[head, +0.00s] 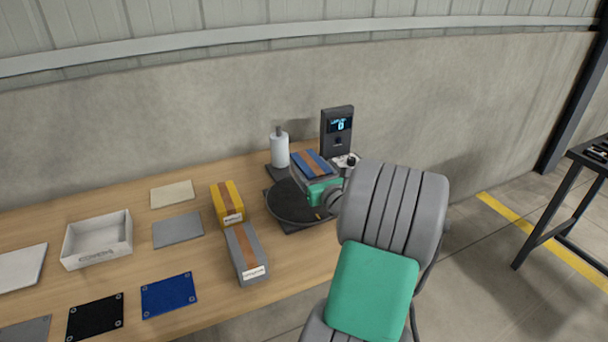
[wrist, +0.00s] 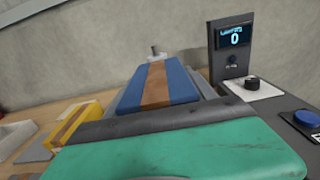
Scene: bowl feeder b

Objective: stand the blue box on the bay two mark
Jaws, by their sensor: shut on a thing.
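The blue box (head: 308,160), with a brown tape stripe, is held over the dark round disc (head: 283,208) at the back right of the table. It also shows in the wrist view (wrist: 180,84), beyond the green and grey wrist housing. My gripper (head: 316,173) is shut on the blue box; the fingers are mostly hidden by my arm and the box. Flat mats lie on the table: a blue one (head: 169,295), a black one (head: 95,317) and a grey one (head: 177,230). I cannot read which is the bay two mark.
A yellow box (head: 227,198) and a grey box (head: 245,262) stand left of the disc. A white tray (head: 97,253) is farther left. A pale bottle (head: 280,151) and a display post (head: 337,132) reading 0 stand behind the disc.

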